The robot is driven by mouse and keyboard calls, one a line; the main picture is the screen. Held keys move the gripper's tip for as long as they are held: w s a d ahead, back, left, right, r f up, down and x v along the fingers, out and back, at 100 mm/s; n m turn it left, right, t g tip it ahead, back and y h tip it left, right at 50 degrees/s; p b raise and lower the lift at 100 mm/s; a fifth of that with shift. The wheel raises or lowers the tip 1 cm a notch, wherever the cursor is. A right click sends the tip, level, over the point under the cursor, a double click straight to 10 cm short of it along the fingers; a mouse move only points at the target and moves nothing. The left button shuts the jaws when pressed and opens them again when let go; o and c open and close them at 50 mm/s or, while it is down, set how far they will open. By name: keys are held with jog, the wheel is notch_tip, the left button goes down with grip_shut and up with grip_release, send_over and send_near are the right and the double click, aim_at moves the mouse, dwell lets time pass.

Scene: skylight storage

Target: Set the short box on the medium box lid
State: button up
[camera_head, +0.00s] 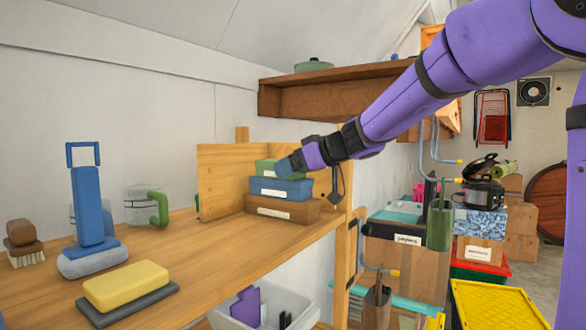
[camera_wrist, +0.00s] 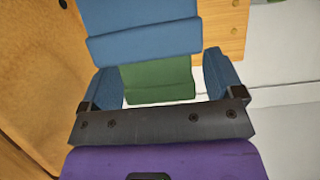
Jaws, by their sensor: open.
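A green box (camera_head: 266,168), the smallest of a stack, sits on top of a blue box (camera_head: 281,188). The blue box rests on a brown box (camera_head: 283,208) at the right end of the wooden bench. The blue and brown boxes have pale labels on their fronts. My gripper (camera_head: 288,164) is at the right side of the green box and partly hides it. In the wrist view my gripper (camera_wrist: 164,84) is open, with the green box (camera_wrist: 157,80) between its blue fingers. Gaps show beside the box. The blue box (camera_wrist: 143,38) shows beyond it.
An upright wooden panel (camera_head: 222,170) stands behind the stack. A yellow block (camera_head: 126,286), a blue upright tool (camera_head: 88,205), a brush (camera_head: 25,250) and a clear mug (camera_head: 140,206) are farther left. A wooden shelf (camera_head: 330,97) hangs above. The bench's middle is clear.

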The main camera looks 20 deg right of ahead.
jog(key=v, duration=0.7)
jog(key=shift+s+d, duration=0.15)
jog(key=shift+s, duration=0.05)
dwell(1.4)
dwell(0.4)
